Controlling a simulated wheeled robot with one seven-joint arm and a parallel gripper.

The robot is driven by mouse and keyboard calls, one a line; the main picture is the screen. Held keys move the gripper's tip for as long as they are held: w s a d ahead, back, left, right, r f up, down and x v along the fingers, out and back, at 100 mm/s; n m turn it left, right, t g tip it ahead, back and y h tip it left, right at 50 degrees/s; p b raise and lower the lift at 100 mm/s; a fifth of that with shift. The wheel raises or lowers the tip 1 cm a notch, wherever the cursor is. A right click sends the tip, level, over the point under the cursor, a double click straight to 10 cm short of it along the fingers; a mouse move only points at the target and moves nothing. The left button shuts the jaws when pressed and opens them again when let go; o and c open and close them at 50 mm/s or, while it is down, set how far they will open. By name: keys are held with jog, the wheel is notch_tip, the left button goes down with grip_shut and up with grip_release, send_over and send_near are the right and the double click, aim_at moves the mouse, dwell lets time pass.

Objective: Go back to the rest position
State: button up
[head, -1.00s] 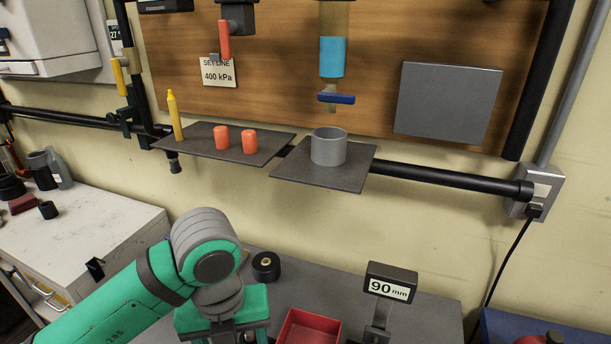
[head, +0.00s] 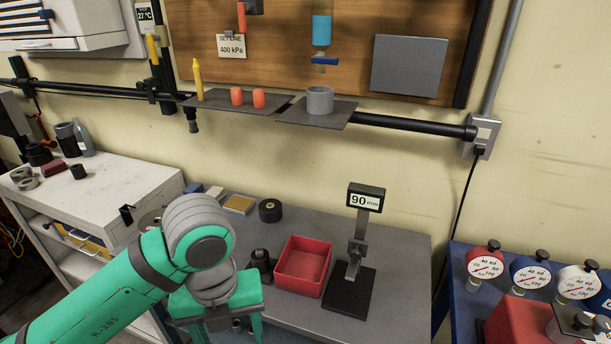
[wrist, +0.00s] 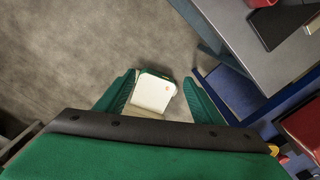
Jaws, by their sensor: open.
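My gripper (wrist: 158,92) is open in the wrist view, its two green fingers spread apart. No object is held between the fingertips. In the head view my green arm reaches in from the lower left, in front of the grey bench (head: 390,250). The fingertips are not clear in that view.
A red tray (head: 303,266) and a stand reading 90 mm (head: 358,245) are on the bench. A grey cup (head: 320,100) stands on a wall shelf. Several gauges (head: 486,264) stand on a blue surface at right. A white cabinet (head: 120,180) is at left.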

jog(key=w+d+r+n+t+h, duration=0.2)
jog(key=w+d+n+t+h, duration=0.45)
jog(key=d, duration=0.65)
jog(key=w+d+r+n+t+h, duration=0.3)
jog(key=w+d+n+t+h, duration=0.35)
jog(key=d, duration=0.65)
jog(key=s+a+f+n+t+y, duration=0.1)
jog(key=f+n+y, duration=0.2)
jog(key=f+n, duration=0.2)
jog(key=s+a+f+n+t+y, duration=0.1)
jog(key=a+f+n+t+y, duration=0.1)
jog(key=f+n, duration=0.4)
jog(key=s+a+f+n+t+y, duration=0.1)
jog(key=s+a+f+n+y, duration=0.1)
jog(key=f+n+y, duration=0.2)
jog(key=shift+f+n+t, duration=0.4)
jog(key=shift+f+n, duration=0.45)
jog(key=shift+n, duration=0.65)
jog(key=s+a+f+n+g+y, duration=0.1)
jog(key=s+a+f+n+y, duration=0.15)
jog(key=s+f, duration=0.55)
jog(key=s+a+f+n+g+y, duration=0.1)
jog(key=s+a+f+y, duration=0.2)
jog(key=s, duration=0.8)
jog(key=s+a+m+h, duration=0.1)
jog(key=s+a, duration=0.1)
jog(key=s, duration=0.8)
jog(key=shift+s+a, duration=0.3)
jog(key=shift+a, duration=0.1)
